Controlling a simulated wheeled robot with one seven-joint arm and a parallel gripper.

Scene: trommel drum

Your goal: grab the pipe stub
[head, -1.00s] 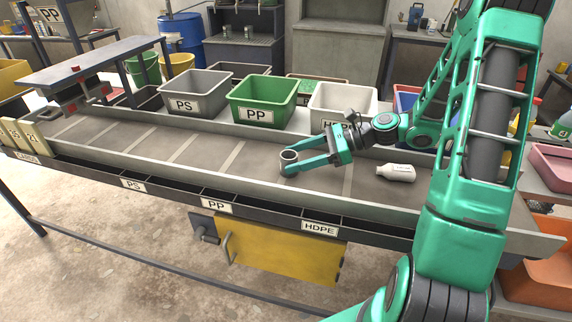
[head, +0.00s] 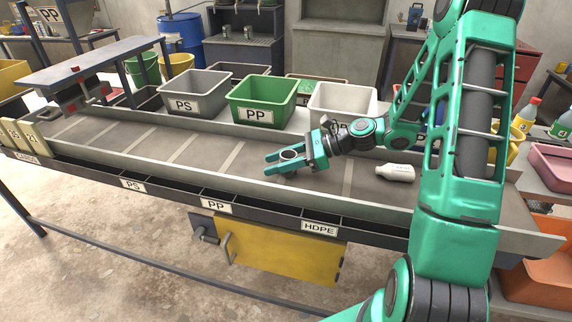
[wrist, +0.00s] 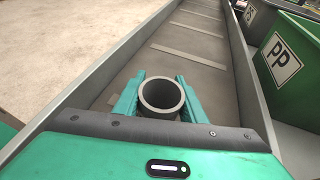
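The pipe stub (head: 289,154) is a short grey open-ended ring, standing upright on the conveyor belt (head: 215,155). My gripper (head: 268,164) is low over the belt, its two green fingers reaching past the stub on either side. In the wrist view the stub (wrist: 162,96) sits between the fingers (wrist: 160,92), its open end facing the camera. The fingers look open around it. The rim hides their inner faces, so contact is hard to judge.
A white bottle (head: 395,172) lies on the belt to the right of my gripper. Bins labelled PS (head: 194,95) and PP (head: 262,100), and a white bin (head: 342,103), stand behind the belt. Raised rails border the belt. The belt to the left is clear.

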